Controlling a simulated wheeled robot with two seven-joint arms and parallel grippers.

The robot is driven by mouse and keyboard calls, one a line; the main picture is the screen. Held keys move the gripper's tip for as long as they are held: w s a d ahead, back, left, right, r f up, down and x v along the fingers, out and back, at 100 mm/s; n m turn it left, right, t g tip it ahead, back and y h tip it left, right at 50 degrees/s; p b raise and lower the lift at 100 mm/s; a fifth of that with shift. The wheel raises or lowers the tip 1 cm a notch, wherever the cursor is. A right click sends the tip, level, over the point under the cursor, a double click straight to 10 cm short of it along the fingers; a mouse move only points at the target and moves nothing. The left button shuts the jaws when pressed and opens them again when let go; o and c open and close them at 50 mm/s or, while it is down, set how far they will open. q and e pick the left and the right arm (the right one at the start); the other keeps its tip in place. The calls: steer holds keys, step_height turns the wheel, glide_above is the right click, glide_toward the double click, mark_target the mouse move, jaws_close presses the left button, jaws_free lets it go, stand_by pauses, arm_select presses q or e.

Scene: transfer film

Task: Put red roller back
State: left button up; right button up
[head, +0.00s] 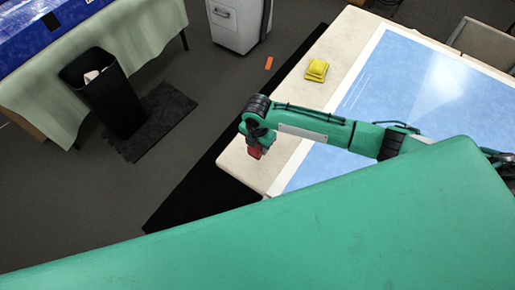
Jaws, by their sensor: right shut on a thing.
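My right gripper (260,139) hangs at the end of my green arm, over the near left corner of the table (285,143). It is shut on the red roller (255,152), whose small red part shows just below the gripper. The rest of the roller is hidden by the gripper. I cannot tell whether it touches the table. My left gripper is not in view.
A yellow sponge-like stack (317,69) lies on the table beside a blue sheet (405,85). A black bin (108,100) stands on a dark mat at left. A cloth-covered table (130,35) and a grey cabinet (237,22) stand behind. An orange piece (269,63) lies on the floor.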

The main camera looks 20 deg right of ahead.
mark_target(258, 150)
step_height(258, 150, down, 4)
steer(key=shift+r+p, duration=0.1)
steer(key=shift+p, duration=0.25)
steer(key=shift+f, duration=0.2)
steer(key=shift+f, duration=0.15)
steer(key=o, duration=1)
steer(key=shift+c, duration=0.2)
step_height(258, 150, up, 11)
steer(key=b, duration=0.2)
steer(key=shift+b, duration=0.4)
steer(key=shift+r, duration=0.7)
